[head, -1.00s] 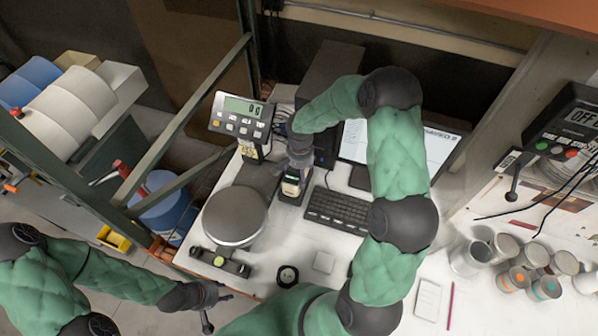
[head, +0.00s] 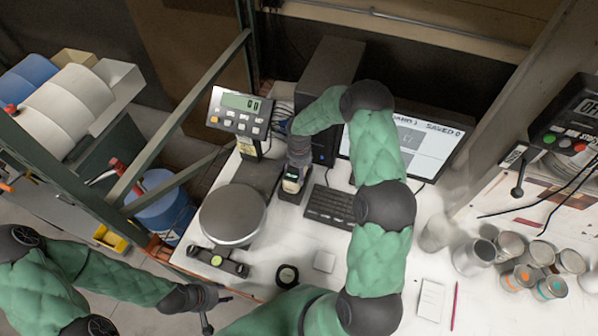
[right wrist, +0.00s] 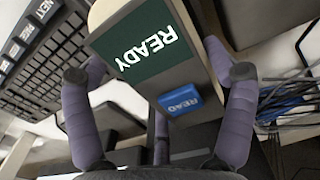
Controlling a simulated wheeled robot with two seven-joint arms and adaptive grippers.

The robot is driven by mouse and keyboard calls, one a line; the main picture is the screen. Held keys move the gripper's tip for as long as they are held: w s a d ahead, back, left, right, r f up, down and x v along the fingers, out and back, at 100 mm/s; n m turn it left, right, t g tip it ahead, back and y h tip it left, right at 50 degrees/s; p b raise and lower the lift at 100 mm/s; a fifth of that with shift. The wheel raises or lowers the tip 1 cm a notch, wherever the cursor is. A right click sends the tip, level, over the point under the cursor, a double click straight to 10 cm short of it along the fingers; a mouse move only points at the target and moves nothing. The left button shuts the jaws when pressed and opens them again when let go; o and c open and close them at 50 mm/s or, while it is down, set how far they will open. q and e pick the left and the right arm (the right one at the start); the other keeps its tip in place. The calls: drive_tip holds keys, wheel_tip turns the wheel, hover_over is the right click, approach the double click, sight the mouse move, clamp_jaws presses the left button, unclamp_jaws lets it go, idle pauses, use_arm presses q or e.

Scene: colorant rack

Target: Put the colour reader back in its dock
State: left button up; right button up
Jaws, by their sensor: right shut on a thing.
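The colour reader (head: 292,184) stands near the scale, in front of the black computer box in the head view. In the right wrist view the reader (right wrist: 150,45) shows a green READY screen and a blue READ button. My right gripper (head: 299,160) is shut on it, with a finger on either side. A dark base, apparently the dock (head: 287,196), shows around the reader's lower end; I cannot tell whether the reader is seated in it or just above. My left gripper (head: 218,306) is open and empty, low in the head view, away from the reader.
The scale's round pan (head: 232,214) is close on the left, with its display (head: 240,112) behind. A keyboard (head: 330,206) lies close on the right, before the monitor (head: 425,142). Several cans (head: 473,257) stand at the far right.

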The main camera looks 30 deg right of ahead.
drive_tip(key=shift+r, duration=0.2)
drive_tip(key=shift+f, duration=0.15)
drive_tip(key=o, duration=1.5)
wheel_tip(320, 180, up, 12)
drive_tip(key=shift+r+b, duration=0.15)
drive_tip(key=shift+b, duration=0.45)
